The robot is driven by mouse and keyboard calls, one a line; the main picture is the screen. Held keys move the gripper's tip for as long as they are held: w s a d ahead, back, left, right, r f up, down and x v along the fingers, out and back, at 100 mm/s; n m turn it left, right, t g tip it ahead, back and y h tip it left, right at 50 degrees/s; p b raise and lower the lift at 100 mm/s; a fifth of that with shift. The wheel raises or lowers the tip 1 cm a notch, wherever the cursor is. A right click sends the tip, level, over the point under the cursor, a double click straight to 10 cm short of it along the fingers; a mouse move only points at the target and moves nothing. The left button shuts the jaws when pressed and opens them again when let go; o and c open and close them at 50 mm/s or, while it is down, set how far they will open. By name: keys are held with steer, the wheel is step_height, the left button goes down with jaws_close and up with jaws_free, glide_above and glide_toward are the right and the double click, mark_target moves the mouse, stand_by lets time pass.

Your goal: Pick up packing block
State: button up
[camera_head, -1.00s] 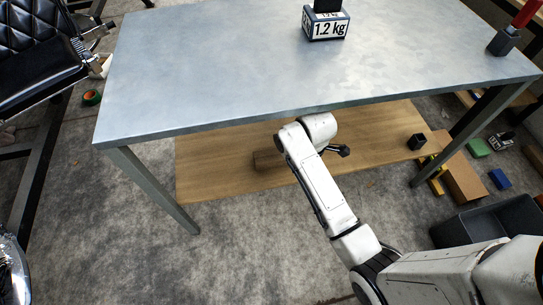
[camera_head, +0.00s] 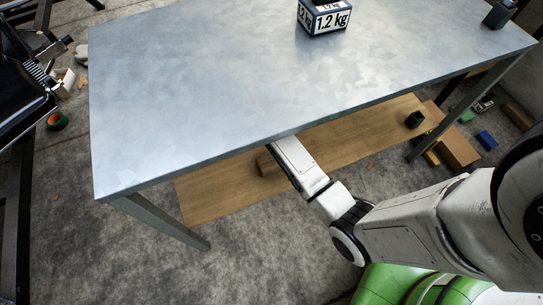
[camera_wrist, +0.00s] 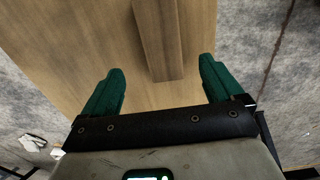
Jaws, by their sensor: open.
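The packing block appears to be a brown wooden block (camera_head: 266,163) lying on the low wooden shelf (camera_head: 215,196) under the metal table. In the head view only part of it shows, beside my arm and below the table edge. In the wrist view the long block (camera_wrist: 158,40) lies on the paler board (camera_wrist: 75,30). My gripper (camera_wrist: 160,68) is open, with its two green fingers wide apart. The block's near end shows between the fingers, and I see no contact. The gripper is hidden under the tabletop in the head view.
The metal tabletop (camera_head: 230,80) overhangs the shelf and my arm. A table leg (camera_head: 165,222) stands at the left. A 1.2 kg weight box (camera_head: 325,17) sits on top. A small black cube (camera_head: 414,119) and a cardboard box (camera_head: 458,148) are at the right.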

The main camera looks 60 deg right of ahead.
mark_target(267, 166)
step_height(267, 166, down, 6)
steer(key=shift+r+b, duration=0.25)
steer(key=shift+b, duration=1)
steer(key=shift+s+f+b, duration=0.15)
steer(key=shift+f+b, duration=1.5)
steer(key=shift+f, duration=1)
steer(key=shift+r, duration=0.1)
steer(key=c, duration=1.2)
